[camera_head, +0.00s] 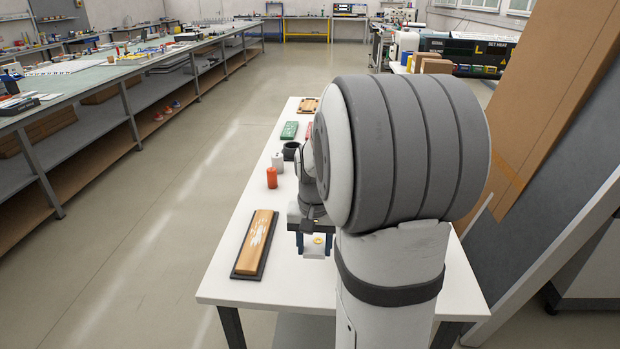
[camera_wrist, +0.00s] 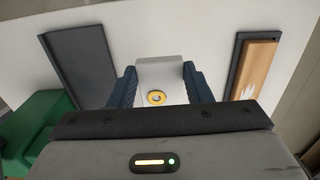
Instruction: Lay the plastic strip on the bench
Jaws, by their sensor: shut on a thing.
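My gripper (camera_head: 312,243) has blue fingers and is shut on a pale plastic strip (camera_head: 314,251) with a yellow ring in it. In the wrist view the strip (camera_wrist: 158,72) sits between both fingers of my gripper (camera_wrist: 158,86). The strip is over the near part of the white bench (camera_head: 230,286); I cannot tell whether it touches the top. The bench top also shows in the wrist view (camera_wrist: 205,42). My arm hides much of the bench's right side in the head view.
A wooden block on a dark base (camera_head: 257,243) lies left of my gripper. A dark grey panel (camera_wrist: 82,65) is left in the wrist view. The near-left corner is clear.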

